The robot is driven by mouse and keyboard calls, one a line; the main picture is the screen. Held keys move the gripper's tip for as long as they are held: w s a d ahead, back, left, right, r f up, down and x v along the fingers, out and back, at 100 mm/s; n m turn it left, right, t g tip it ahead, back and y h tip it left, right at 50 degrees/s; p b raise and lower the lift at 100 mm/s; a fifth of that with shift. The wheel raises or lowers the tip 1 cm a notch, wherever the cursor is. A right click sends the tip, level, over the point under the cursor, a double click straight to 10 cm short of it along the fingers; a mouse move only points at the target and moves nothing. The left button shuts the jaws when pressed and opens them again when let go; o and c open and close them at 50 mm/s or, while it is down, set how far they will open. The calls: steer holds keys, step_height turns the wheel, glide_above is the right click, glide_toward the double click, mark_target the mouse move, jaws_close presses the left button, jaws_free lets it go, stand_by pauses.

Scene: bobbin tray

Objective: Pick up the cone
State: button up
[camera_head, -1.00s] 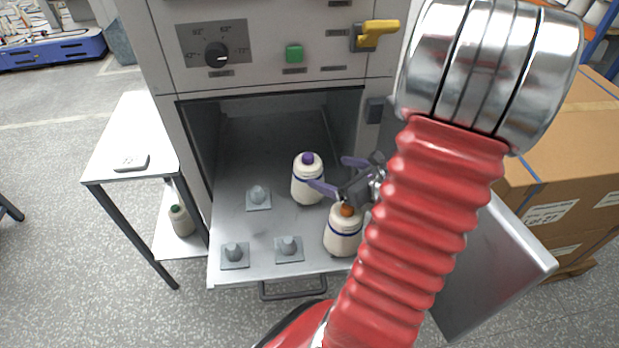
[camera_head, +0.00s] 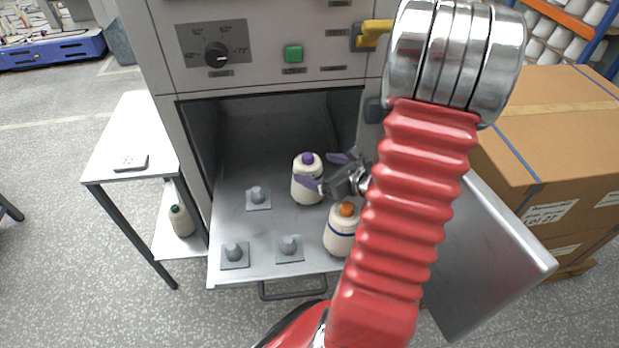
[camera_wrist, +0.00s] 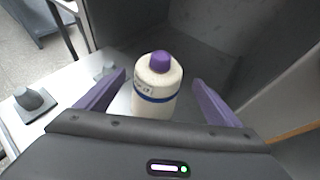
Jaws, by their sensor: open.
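A cream cone with a purple top and a blue band (camera_head: 307,184) stands upright on the tray (camera_head: 232,205) inside the open cabinet. It also shows in the wrist view (camera_wrist: 157,92), between the two purple fingers and a little beyond them. My gripper (camera_head: 331,172) is open and empty, just right of this cone, with its fingers pointing at it. A second cream cone with an orange top (camera_head: 341,232) stands nearer the front of the tray, partly hidden by my arm.
Empty grey pegs (camera_head: 258,196) stand on the tray. The open cabinet door (camera_head: 490,262) is at the right, before cardboard boxes (camera_head: 560,130). A side table (camera_head: 127,140) at the left has a green-topped cone (camera_head: 180,219) on its lower shelf.

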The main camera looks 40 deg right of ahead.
mark_target(308, 166)
steer(key=shift+x, duration=2.4)
steer(key=shift+a, duration=0.2)
steer(key=c, duration=1.8)
